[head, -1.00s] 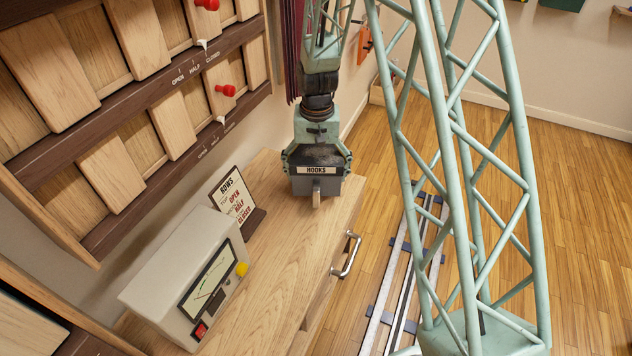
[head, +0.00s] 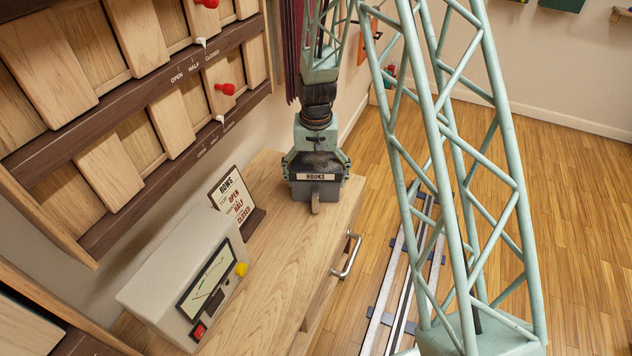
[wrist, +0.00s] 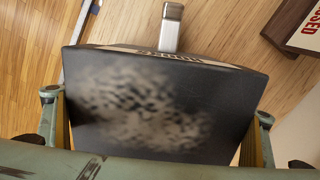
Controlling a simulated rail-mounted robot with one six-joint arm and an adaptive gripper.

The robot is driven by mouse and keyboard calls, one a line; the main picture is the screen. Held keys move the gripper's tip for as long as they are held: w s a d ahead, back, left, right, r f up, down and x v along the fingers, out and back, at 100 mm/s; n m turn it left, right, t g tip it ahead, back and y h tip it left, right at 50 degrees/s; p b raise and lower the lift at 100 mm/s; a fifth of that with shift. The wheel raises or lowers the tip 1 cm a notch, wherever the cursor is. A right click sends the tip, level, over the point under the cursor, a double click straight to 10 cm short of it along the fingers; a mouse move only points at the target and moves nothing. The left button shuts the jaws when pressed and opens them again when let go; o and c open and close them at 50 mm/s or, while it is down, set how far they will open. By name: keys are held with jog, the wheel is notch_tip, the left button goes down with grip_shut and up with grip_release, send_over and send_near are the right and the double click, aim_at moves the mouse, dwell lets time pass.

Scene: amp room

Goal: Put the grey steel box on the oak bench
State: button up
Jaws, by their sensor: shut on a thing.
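The grey steel box (head: 328,191) has a dark speckled top, a "HOOKS" label and a light tab on its front. My gripper (head: 316,169) is shut on it, with one finger on each side. The box is at the far end of the oak bench (head: 275,260), over its top. I cannot tell whether its underside touches the wood. In the wrist view the box (wrist: 160,100) fills the middle, between the fingers of my gripper (wrist: 156,122). The bench top (wrist: 225,45) shows beyond its front edge.
A small sign (head: 234,200) in a dark stand is left of the box on the bench. A cream meter (head: 180,265) with a yellow knob stands nearer. Wooden shutter panels (head: 120,120) line the left wall. A metal handle (head: 347,256) sticks out from the bench's front.

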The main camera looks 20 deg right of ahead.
aim_at(316, 160)
jog(key=shift+f, duration=0.15)
jog(key=o, duration=1.7)
jog(key=shift+c, duration=0.2)
notch_tip(316, 160, up, 10)
jog(key=shift+r+p, duration=0.2)
jog(key=shift+p, duration=0.6)
jog(key=shift+r, duration=0.95)
jog(key=shift+r, duration=0.1)
